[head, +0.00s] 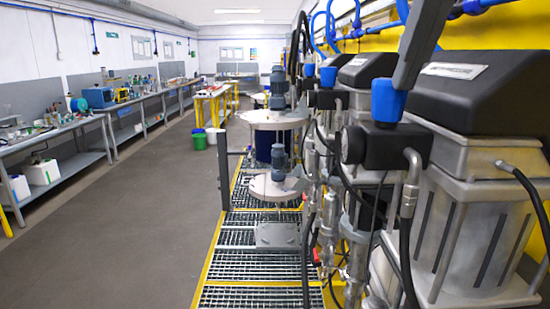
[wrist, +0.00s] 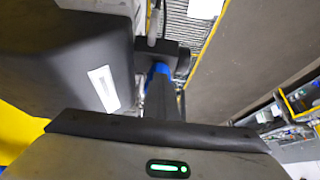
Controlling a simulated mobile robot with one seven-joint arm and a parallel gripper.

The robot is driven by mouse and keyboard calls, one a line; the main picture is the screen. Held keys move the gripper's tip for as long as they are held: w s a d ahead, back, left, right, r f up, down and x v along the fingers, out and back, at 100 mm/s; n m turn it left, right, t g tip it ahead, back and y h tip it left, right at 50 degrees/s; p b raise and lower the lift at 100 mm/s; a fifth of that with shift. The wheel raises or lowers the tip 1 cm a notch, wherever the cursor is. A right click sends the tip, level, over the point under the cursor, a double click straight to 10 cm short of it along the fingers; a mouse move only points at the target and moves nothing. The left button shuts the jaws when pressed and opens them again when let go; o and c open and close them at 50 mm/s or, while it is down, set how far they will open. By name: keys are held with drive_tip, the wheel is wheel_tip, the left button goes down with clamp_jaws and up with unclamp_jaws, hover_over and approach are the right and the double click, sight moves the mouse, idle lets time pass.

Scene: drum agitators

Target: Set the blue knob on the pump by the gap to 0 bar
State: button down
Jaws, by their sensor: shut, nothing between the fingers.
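The nearest pump (head: 470,150) stands at the right in the head view, with a black cover and grey body. A blue knob (head: 387,101) sits upright on its black regulator block (head: 385,146). A round gauge (head: 353,144) is on the block's left end; I cannot read it. My gripper (head: 404,82) is a dark, slanted bar coming down from above, its tip at the knob's upper right. In the wrist view my gripper (wrist: 162,82) is shut and empty, its tip over the blue knob (wrist: 157,70) and partly hiding it. I cannot tell whether they touch.
More pumps with blue knobs (head: 327,77) stand behind the nearest one. Hoses (head: 533,205) hang around them. A yellow-edged grating (head: 255,265) with agitators (head: 277,185) lies left of the pumps. The grey floor (head: 130,230) is open; cluttered benches (head: 60,140) line the left wall.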

drive_tip(key=shift+d, duration=0.25)
drive_tip(key=shift+s+f, duration=0.1)
drive_tip(key=shift+s, duration=0.05)
idle(0.6)
drive_tip(key=shift+s, duration=0.1)
wheel_tip(320, 180, up, 6)
idle(0.4)
